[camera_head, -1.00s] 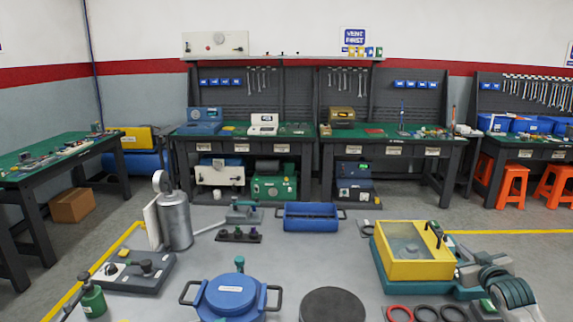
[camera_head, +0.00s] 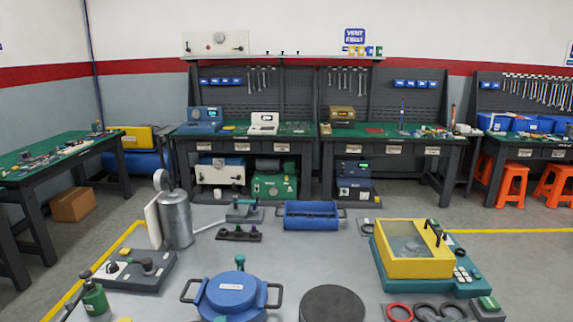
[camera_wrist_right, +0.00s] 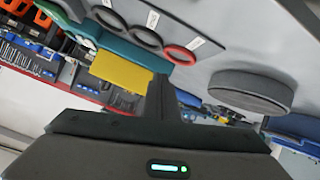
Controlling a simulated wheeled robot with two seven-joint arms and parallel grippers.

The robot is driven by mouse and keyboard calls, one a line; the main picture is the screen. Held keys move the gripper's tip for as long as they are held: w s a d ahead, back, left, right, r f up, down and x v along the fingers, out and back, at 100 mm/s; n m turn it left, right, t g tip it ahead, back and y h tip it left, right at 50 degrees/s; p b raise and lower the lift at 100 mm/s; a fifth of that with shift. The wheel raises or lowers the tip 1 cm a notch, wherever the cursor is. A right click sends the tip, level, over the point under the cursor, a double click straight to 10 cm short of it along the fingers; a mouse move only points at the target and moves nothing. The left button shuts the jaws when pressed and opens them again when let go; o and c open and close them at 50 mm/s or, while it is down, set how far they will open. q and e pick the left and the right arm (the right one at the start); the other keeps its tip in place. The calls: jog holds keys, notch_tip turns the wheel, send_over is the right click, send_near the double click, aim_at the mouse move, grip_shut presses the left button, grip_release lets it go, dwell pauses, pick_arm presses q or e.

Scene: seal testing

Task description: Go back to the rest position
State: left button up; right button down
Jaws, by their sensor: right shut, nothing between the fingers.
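My right gripper (camera_wrist_right: 161,98) shows in the right wrist view, its fingers together with nothing between them. It hangs clear of the table items, and that view is tilted and upside down. In the head view neither gripper nor arm can be seen. The grey work surface (camera_head: 345,255) with the test equipment lies in front of me, unobstructed by my arms. My left gripper is in neither view.
A yellow-lidded box (camera_head: 400,262) on a teal base stands at right, with a red ring (camera_head: 399,312) and black rings in front. A black disc (camera_head: 332,304), blue pot (camera_head: 231,296), blue tray (camera_head: 311,222) and metal cylinder (camera_head: 177,221) also stand there.

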jog(key=shift+g, duration=0.9)
jog(key=s+a+f, duration=0.1)
jog(key=s+f, duration=0.1)
jog(key=s+a+f, duration=0.2)
jog(key=s, duration=0.1)
jog(key=s+a+f, duration=0.2)
jog(key=s, duration=0.1)
jog(key=shift+s+a, duration=0.15)
jog(key=shift+a, duration=0.05)
jog(key=s+a+f+g, duration=0.2)
jog(key=s+a, duration=0.2)
jog(key=s, duration=0.8)
jog(key=s+a+f+m+g, duration=0.1)
jog(key=s+a+f+g, duration=0.2)
jog(key=s, duration=0.8)
jog(key=s+a+f+g, duration=0.15)
jog(key=s+a, duration=0.35)
jog(key=s, duration=0.7)
notch_tip(320, 180, down, 29)
jog(key=s+g, duration=0.2)
jog(key=s+d+f, duration=0.3)
jog(key=s+f, duration=1.3)
jog(key=s, duration=0.1)
jog(key=shift+s+d+g+y+b, duration=0.15)
jog(key=shift+s+g+y+b, duration=0.05)
jog(key=shift+g+y+b, duration=0.15)
